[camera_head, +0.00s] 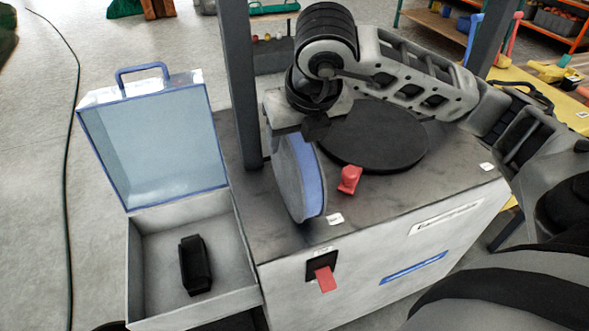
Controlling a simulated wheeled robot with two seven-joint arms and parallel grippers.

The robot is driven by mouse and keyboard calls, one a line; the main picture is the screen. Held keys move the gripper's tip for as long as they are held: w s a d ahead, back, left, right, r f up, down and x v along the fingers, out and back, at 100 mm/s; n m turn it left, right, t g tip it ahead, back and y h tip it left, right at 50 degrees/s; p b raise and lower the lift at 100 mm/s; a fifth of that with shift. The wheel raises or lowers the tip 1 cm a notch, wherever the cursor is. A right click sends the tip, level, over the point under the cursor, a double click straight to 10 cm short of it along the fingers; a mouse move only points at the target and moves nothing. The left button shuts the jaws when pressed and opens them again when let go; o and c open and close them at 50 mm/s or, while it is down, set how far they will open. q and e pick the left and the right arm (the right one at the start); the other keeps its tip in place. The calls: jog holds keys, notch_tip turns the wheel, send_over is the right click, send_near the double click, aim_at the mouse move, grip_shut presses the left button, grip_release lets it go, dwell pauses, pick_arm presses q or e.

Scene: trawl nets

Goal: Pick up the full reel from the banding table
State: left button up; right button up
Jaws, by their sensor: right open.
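The reel (308,175), a disc with a grey face and a blue rim, stands upright on edge on the dark top of the banding table (400,195), near its left side. My right arm comes in from the right, and my right gripper (298,130) is open at the top edge of the reel. The gripper hides the reel's top, so I cannot tell whether the fingers touch it. My left gripper is not in view.
A flat black round plate (375,135) and a red knob (349,180) are beside the reel. Grey posts rise from the table. An open box (150,255) with a raised blue-edged lid stands at left, holding a black block (195,265). Floor at far left is mostly clear.

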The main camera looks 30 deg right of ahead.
jog(key=x, duration=0.5)
jog(key=shift+s+f+p, duration=0.1)
jog(key=shift+f+p, duration=0.05)
jog(key=shift+p, duration=0.2)
grip_shut()
